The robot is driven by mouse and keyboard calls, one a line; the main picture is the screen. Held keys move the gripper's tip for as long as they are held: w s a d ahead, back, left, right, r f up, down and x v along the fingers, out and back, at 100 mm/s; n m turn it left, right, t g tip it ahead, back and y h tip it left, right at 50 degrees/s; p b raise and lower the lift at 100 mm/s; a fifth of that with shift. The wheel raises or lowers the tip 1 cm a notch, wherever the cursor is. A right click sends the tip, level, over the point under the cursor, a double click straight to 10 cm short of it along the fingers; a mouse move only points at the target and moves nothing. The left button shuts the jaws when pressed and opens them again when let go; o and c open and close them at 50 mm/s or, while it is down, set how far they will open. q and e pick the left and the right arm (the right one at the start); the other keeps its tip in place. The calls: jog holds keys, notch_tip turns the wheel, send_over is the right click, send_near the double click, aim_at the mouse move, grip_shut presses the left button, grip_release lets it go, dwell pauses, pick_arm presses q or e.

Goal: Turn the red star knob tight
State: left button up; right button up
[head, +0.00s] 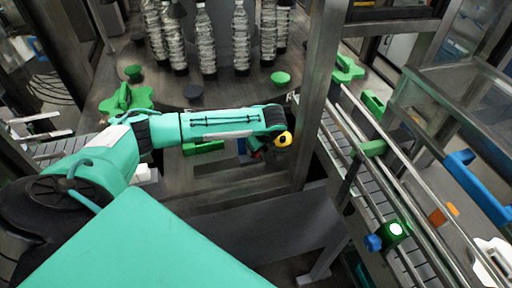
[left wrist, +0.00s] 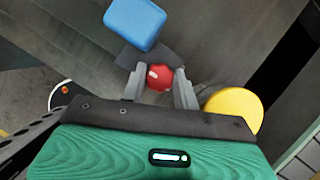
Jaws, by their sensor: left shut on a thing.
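The red star knob (left wrist: 158,78) shows in the left wrist view between the two grey fingers of my left gripper (left wrist: 159,71). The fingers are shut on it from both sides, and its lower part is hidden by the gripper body. The knob sits at a dark plate, close to a blue block (left wrist: 134,24). In the head view my left arm reaches in from the left, and its gripper (head: 258,153) is small and mostly hidden under the wrist. Only a little red of the knob shows there. My right gripper is in neither view.
A metal post (head: 318,90) stands just right of my left wrist. Clear bottles (head: 206,40) stand at the back, with green star-shaped parts (head: 126,98) on the round table.

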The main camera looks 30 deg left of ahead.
pick_arm(q)
jog(key=shift+r, duration=0.15)
jog(key=o, duration=1)
jog(key=shift+d+r, duration=0.1)
jog(key=shift+r, duration=0.1)
jog(key=b+v, duration=0.5)
jog(key=v, duration=0.8)
jog(key=shift+d+r, duration=0.1)
